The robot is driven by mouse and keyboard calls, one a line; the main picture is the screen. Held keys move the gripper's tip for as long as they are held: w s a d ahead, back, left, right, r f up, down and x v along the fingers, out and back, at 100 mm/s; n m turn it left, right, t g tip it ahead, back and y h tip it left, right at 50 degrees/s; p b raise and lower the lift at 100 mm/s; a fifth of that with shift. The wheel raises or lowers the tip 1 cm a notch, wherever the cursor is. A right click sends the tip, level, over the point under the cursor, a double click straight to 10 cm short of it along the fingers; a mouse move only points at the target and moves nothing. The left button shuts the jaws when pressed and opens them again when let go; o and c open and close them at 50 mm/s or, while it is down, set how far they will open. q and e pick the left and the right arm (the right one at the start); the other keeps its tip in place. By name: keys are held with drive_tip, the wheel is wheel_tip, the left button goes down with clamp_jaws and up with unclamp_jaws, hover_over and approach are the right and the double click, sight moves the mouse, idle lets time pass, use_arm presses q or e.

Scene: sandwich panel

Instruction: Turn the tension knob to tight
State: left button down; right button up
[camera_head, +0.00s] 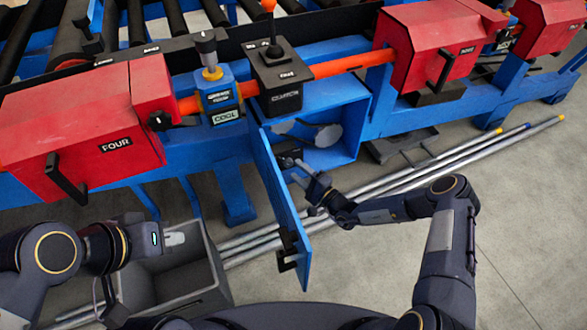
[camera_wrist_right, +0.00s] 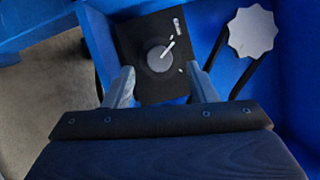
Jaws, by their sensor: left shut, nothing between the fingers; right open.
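A round dark knob with a white pointer (camera_wrist_right: 160,57), which I take to be the tension knob, sits on a black plate (camera_wrist_right: 135,35) in the right wrist view. Its pointer aims to the upper right; the small labels are too small to read. The plate also shows in the head view (camera_head: 287,158), inside the opened blue cabinet. My right gripper (camera_head: 302,170) is open. In the right wrist view its fingertips (camera_wrist_right: 157,78) are spread either side of the knob, with no contact visible. My left gripper (camera_head: 174,238) is shut and empty, over a grey bin.
A blue door (camera_head: 275,190) stands open left of my right gripper. A grey scalloped wheel (camera_wrist_right: 252,33) sits right of the knob. The grey bin (camera_head: 215,285) is at lower left. Red boxes (camera_head: 430,45) line the blue frame, and long metal rods (camera_head: 440,165) lie on the floor.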

sight(288, 163)
drive_tip(key=shift+x, duration=1.5)
drive_tip(key=c, duration=1)
drive_tip(key=shift+o, duration=0.2)
